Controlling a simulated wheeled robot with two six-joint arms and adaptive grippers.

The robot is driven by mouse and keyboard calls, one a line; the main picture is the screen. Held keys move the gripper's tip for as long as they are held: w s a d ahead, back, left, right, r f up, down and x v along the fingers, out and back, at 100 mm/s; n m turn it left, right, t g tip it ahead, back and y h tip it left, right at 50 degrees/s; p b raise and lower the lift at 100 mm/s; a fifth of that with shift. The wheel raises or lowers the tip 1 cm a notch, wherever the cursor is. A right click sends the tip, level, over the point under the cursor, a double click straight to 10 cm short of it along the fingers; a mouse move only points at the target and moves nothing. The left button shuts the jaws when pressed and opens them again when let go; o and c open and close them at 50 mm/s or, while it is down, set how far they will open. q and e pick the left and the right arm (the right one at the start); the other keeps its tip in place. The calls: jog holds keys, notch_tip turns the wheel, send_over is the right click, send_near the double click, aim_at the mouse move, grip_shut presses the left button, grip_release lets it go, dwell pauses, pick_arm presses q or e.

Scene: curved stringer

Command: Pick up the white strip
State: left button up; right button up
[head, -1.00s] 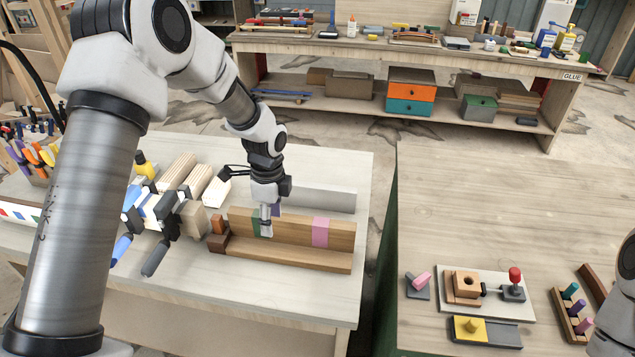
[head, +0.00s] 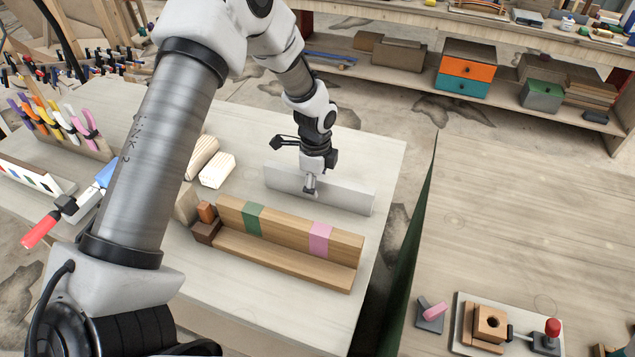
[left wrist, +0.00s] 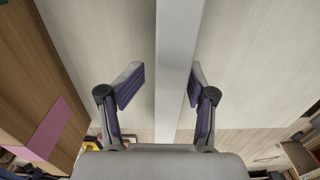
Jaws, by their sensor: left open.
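The white strip (head: 345,195) stands on its long edge on the left table, behind the wooden form (head: 285,240) with its green and pink bands. My left gripper (head: 310,187) is over the strip, left of its middle, pointing down. In the left wrist view the strip (left wrist: 178,50) runs up the picture between the two open fingers (left wrist: 162,85), and I see a gap on the left side. The right finger looks close to the strip; whether it touches I cannot tell. My right gripper is not in view.
Wooden blocks (head: 216,170) lie left of the strip. A clamp with a red handle (head: 42,230) and a plier rack (head: 70,135) are at the left. The right table (head: 520,220) holds a fixture with a red knob (head: 552,327). The left table's right corner is clear.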

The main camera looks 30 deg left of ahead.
aim_at(318, 189)
pick_arm(q)
jog(key=f, duration=0.1)
jog(key=w+f, duration=0.1)
jog(key=shift+w+a+f, duration=0.1)
jog(key=shift+w+f, duration=0.05)
jog(key=shift+f, duration=0.25)
jog(key=shift+s+r, duration=0.15)
jog(key=shift+s, duration=0.05)
jog(key=shift+s+r, duration=0.15)
jog(key=shift+s, duration=0.05)
jog(key=c, duration=0.5)
grip_shut()
